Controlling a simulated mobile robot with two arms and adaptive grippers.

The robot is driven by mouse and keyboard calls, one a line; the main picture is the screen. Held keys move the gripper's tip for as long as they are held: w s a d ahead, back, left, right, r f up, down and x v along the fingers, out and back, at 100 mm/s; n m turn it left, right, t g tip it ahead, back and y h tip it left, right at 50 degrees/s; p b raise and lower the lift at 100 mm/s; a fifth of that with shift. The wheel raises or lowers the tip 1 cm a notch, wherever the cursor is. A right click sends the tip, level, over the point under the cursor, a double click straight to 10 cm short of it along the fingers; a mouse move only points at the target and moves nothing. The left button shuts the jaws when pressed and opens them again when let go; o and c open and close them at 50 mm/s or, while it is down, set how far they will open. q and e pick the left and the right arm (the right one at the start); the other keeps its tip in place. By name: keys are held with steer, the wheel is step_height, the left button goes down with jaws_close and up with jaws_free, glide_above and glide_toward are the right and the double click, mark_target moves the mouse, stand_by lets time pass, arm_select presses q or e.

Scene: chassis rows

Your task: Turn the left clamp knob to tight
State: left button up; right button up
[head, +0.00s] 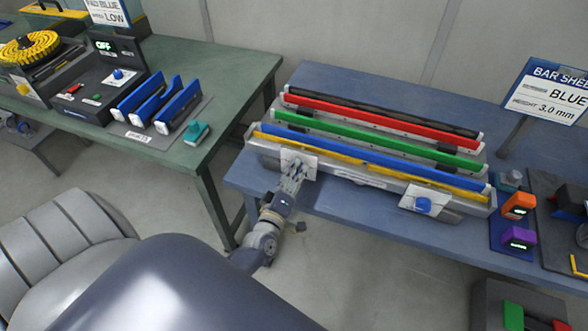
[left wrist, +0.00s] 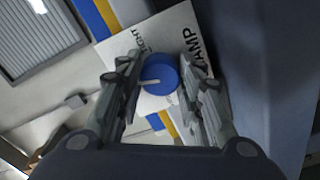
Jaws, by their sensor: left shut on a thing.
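The left clamp knob (left wrist: 160,72) is blue and round, with a white pointer line toward the left in the left wrist view. It sits on a white label plate (left wrist: 150,40), where "AMP" and "GHT" can be read. My left gripper (left wrist: 162,88) has a finger on each side of the knob and is shut on it. In the head view my left gripper (head: 292,180) is at the left plate (head: 300,163) on the front of the bar fixture (head: 362,180), and hides the knob. My right gripper is not in view.
A second blue knob (head: 423,205) sits on the fixture's right plate. Red (head: 380,118), green (head: 375,140), blue (head: 370,158) and yellow bars lie in the fixture. Orange (head: 518,206) and purple (head: 518,240) devices stand to its right. A green table (head: 225,75) is at left.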

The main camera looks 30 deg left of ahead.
arm_select(q)
steer(key=m+p, duration=0.1)
steer(key=m, duration=0.2)
steer(key=shift+m, duration=0.4)
steer(key=m+p, duration=0.1)
steer(key=m, duration=0.2)
steer(key=shift+d+m, duration=0.1)
steer(key=shift+m, duration=0.2)
steer(key=m, duration=0.3)
steer(key=shift+m+p, duration=0.3)
steer(key=shift+p, duration=0.1)
steer(key=shift+f+m, duration=0.1)
steer(key=shift+m, duration=1.4)
steer(key=o, duration=1.1)
steer(key=shift+c, duration=0.2)
